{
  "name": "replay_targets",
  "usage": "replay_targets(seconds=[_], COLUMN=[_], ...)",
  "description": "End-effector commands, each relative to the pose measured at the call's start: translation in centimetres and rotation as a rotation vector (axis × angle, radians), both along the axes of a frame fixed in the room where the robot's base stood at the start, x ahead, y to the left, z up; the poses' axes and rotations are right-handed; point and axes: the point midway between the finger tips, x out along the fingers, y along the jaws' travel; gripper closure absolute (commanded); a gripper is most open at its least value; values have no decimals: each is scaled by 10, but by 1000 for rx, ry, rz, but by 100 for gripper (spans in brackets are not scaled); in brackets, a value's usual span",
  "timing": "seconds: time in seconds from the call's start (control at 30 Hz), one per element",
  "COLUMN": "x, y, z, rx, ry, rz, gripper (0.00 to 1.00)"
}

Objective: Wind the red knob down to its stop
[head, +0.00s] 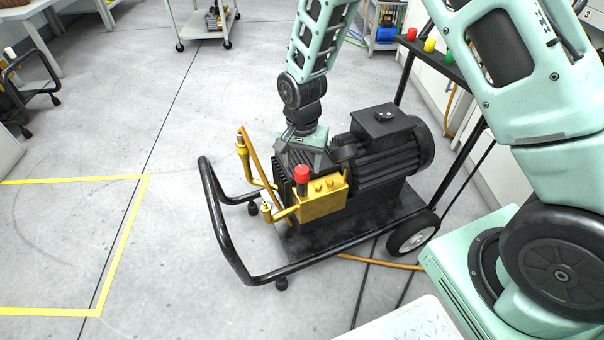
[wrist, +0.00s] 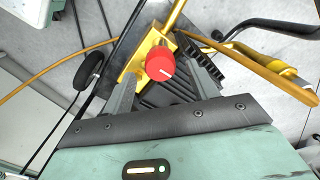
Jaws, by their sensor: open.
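The red knob (head: 301,174) stands upright on the yellow pump block (head: 322,203) at the front of the wheeled washer. In the wrist view the red knob (wrist: 160,64) shows its round top with a white mark, in line with the gap between my fingers. In the head view my gripper (head: 312,157) is over the washer, just behind and above the knob. Its fingertips are partly hidden there.
The dark motor (head: 385,150) stands right of the pump block. Yellow pipe fittings (head: 243,152) rise at its left. A black tube handle (head: 222,225) curves around the cart's front left. Open floor with yellow tape (head: 125,235) lies left.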

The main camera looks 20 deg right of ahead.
Motion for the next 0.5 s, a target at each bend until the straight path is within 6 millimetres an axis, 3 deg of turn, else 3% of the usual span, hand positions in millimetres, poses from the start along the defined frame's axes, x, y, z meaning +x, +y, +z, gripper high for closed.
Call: replay_targets(seconds=[0.03,0.2,0.5], x=[-1,0,0], y=[0,0,0], z=[-12,-29,-34], rx=[0,1,1], ry=[3,1,-1], rz=[0,-1,-1], gripper=[41,41,41])
